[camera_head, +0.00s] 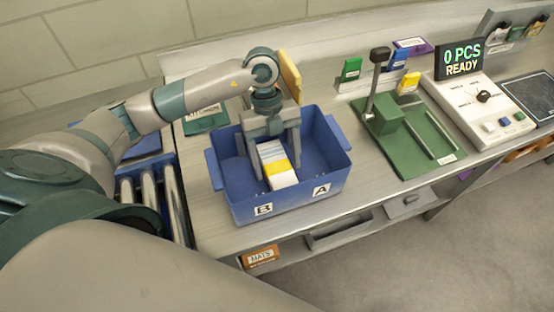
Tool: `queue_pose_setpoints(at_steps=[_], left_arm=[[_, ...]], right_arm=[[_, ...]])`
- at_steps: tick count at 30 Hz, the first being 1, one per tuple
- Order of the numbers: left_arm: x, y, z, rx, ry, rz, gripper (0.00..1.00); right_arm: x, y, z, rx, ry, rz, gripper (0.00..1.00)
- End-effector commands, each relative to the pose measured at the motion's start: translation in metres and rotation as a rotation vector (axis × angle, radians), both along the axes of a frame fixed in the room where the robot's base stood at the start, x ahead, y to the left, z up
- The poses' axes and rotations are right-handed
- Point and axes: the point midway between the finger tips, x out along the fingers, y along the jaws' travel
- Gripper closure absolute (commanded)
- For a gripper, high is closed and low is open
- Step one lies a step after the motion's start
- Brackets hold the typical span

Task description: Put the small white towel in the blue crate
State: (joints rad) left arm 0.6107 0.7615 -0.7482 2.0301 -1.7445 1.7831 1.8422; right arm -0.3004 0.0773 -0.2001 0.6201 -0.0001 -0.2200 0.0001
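The blue crate (226,205) stands on the bench, with labels B and A on its front wall. A small white folded towel with a yellow band (284,180) is inside the crate's outline, near the middle. My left gripper (275,172) points down into the crate, with one finger on each side of the towel. The fingers are wide apart and close to the towel's sides; I cannot tell if they press on it. The towel's underside is hidden, so I cannot tell if it rests on the crate floor. My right gripper is not in view.
A green press fixture with a lever (412,130) stands right of the crate. Beyond it is a counter box reading 0 PCS READY (478,105). Small coloured boxes (397,60) stand at the back. A roller conveyor (150,195) is at the left. Bare bench lies between crate and fixture.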

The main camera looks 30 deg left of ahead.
Motion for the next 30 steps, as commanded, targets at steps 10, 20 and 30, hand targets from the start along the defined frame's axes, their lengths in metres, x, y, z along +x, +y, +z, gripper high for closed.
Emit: queue_pose_setpoints(at_steps=[10, 20, 30], left_arm=[[0.0, 0.0, 0.002, 0.0, 0.0, 0.0, 0.31], [0.008, 0.008, 0.026, 0.0, -0.005, 0.002, 0.31], [0.023, 0.024, 0.078, 0.001, -0.005, 0.002, 0.31]], right_arm=[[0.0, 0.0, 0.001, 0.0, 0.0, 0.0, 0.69], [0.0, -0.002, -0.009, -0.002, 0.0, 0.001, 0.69], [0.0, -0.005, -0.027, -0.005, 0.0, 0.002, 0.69]])
